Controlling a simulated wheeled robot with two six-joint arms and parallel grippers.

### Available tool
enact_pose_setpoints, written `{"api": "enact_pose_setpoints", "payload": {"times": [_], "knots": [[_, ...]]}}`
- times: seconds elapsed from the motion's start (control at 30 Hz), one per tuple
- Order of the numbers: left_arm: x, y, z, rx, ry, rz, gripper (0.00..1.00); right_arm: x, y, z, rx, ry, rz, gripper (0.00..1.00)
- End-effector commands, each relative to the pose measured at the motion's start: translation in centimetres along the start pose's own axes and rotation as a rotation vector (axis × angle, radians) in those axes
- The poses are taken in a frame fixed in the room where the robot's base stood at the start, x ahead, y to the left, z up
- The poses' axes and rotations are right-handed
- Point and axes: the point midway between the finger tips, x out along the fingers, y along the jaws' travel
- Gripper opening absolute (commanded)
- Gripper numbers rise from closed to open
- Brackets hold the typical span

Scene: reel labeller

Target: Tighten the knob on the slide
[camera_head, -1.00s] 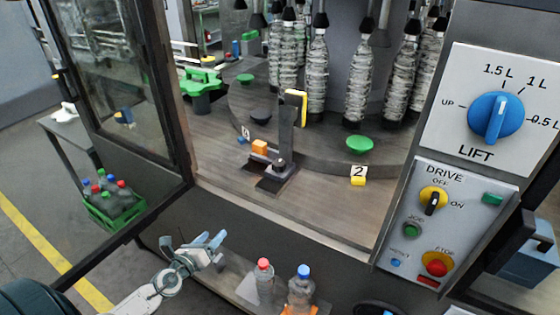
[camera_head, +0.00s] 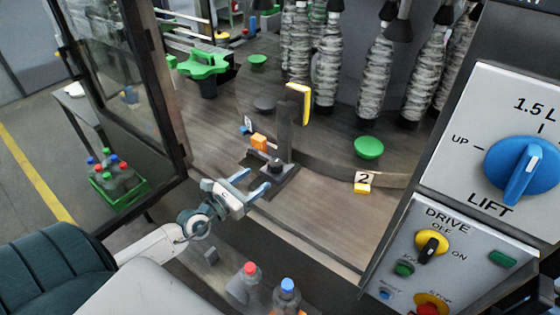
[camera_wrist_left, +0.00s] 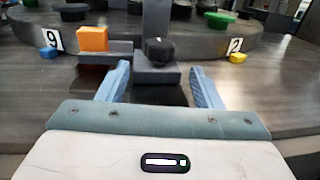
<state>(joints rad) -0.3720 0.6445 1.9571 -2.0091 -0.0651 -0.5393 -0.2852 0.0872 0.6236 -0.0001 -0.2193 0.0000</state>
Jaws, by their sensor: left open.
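The slide (camera_head: 275,181) is a dark base with an upright post (camera_head: 285,130) that carries a yellow-edged pad, standing on the machine deck. Its small black knob (camera_head: 276,166) sits on the base in front of the post. In the left wrist view the knob (camera_wrist_left: 158,50) is straight ahead, between and beyond the fingertips. My left gripper (camera_head: 256,182) is open and empty, just in front of the slide and short of the knob. It also shows in the left wrist view (camera_wrist_left: 160,82). My right gripper is not in view.
An orange block (camera_head: 259,142) sits beside the slide. A yellow marker labelled 2 (camera_head: 362,187) and a green disc (camera_head: 369,147) are to the right. The open door frame (camera_head: 160,90) stands left, the control panel (camera_head: 440,255) right. Bottles (camera_head: 247,285) stand below the deck edge.

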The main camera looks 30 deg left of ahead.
Motion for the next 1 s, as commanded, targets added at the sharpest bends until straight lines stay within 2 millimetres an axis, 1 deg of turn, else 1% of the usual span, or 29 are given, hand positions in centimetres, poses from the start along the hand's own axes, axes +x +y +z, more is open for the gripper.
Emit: {"api": "enact_pose_setpoints", "payload": {"times": [0.03, 0.1, 0.23, 0.37, 0.5, 0.6, 0.67, 0.77, 1.0], "knots": [[0.8, 0.0, 0.1, -0.003, -0.004, 0.002, 0.60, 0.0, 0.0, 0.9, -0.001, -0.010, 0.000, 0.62], [1.9, 0.0, 0.1, -0.004, -0.005, 0.002, 0.60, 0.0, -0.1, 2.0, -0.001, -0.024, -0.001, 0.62], [4.2, 0.0, 0.1, -0.004, -0.006, 0.002, 0.60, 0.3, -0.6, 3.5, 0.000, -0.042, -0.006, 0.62], [6.3, 0.0, 0.0, -0.004, -0.004, 0.002, 0.60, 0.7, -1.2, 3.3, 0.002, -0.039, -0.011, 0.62], [8.1, 0.0, 0.0, -0.004, -0.003, 0.002, 0.60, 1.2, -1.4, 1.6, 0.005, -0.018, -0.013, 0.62], [9.0, 0.0, 0.0, -0.003, -0.001, 0.002, 0.60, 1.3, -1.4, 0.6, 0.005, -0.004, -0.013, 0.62], [9.3, 0.0, 0.0, -0.003, -0.001, 0.001, 0.60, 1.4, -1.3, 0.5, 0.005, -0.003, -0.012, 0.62], [9.6, 0.0, 0.1, -0.003, -0.001, 0.001, 0.60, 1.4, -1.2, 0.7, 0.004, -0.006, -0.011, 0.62], [9.6, 0.0, 0.1, -0.002, 0.000, 0.001, 0.60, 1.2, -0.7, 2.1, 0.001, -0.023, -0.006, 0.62]]}}
